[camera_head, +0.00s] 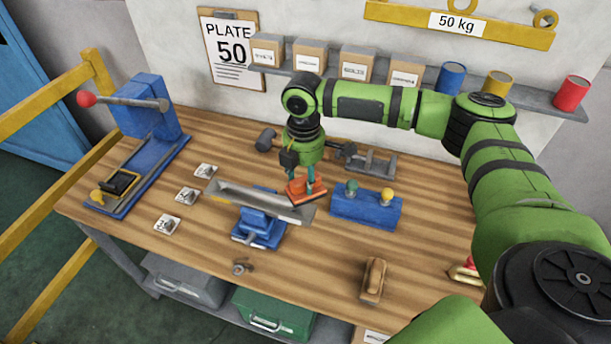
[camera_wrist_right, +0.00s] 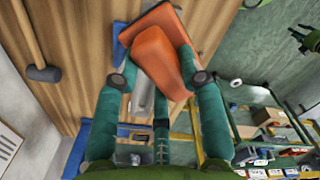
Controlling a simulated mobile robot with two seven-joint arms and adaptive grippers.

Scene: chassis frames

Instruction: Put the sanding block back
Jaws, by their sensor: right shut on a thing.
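The orange sanding block (camera_head: 307,190) is held in my right gripper (camera_head: 303,178), just over the right part of a long grey metal plate (camera_head: 245,196). I cannot tell whether the block touches the plate. In the right wrist view my right gripper (camera_wrist_right: 162,80) has a finger on each side of the orange block's rounded grip (camera_wrist_right: 158,52), with its flat base beyond. The metal plate lies across a blue vise (camera_head: 258,228) on the wooden bench. My left gripper does not show in the head view.
A blue holder (camera_head: 365,208) with two knobs stands right of the plate. A wooden block (camera_head: 373,279) lies at the front right, and a red-and-yellow item (camera_head: 466,270) is partly behind my arm. A blue lever tool (camera_head: 148,120) stands left. Bare bench (camera_head: 315,262) lies in front.

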